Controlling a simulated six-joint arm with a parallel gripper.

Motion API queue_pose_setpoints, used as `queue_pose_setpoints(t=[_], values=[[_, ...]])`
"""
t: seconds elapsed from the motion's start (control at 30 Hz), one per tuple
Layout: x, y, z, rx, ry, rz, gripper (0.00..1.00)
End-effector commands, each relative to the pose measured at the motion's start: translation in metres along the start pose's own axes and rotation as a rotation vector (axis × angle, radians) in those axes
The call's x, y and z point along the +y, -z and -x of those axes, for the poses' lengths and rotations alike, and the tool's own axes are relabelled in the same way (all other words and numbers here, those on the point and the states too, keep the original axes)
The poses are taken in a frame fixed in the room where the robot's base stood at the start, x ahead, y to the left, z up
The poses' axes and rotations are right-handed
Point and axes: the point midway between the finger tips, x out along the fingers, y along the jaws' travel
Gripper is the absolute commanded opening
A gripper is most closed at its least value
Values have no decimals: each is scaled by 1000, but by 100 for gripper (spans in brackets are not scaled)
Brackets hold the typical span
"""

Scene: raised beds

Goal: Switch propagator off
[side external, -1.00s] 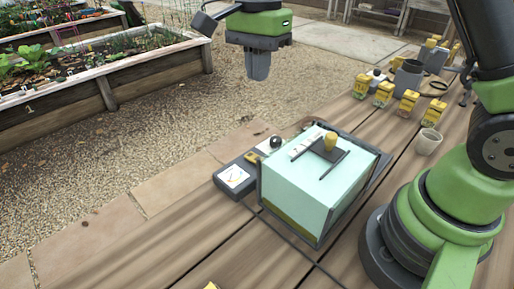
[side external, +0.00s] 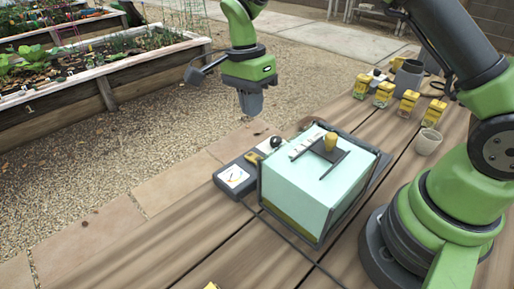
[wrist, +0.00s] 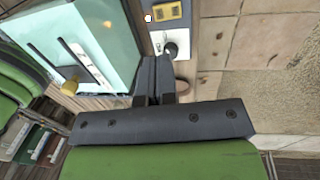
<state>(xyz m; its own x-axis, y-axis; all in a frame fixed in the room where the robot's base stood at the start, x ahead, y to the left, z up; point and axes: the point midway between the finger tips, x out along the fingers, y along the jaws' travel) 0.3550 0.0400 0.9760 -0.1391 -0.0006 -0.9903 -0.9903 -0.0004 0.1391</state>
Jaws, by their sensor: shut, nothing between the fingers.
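The propagator (side external: 310,192) is a pale green box in a dark frame on the wooden table, with a yellow knob (side external: 331,141) on its lid. A dark control box (side external: 222,185) runs along its left side, with a white dial panel, a small yellow part (side external: 254,158) and a black round knob (side external: 275,142). In the wrist view the black knob (wrist: 170,49) sits on a white plate just beyond my fingertips. My gripper (side external: 250,112) is shut and empty, pointing down above the far end of the control box, apart from it.
Several yellow packets (side external: 408,102), a pale cup (side external: 428,142) and a grey watering can (side external: 408,74) stand on the table at the right. A raised bed (side external: 110,80) is at the left across the gravel. The space left of the control box is clear.

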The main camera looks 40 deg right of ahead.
Motion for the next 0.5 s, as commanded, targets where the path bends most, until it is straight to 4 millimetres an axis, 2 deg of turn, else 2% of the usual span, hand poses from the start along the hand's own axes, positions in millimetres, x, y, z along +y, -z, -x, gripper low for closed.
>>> queue_pose_setpoints(t=[0.1,0.3,0.5], values=[[1,0,-28,0,-7,1,0],[1,0,-69,0,-6,0,0],[0,0,-97,-1,-1,0,0]])
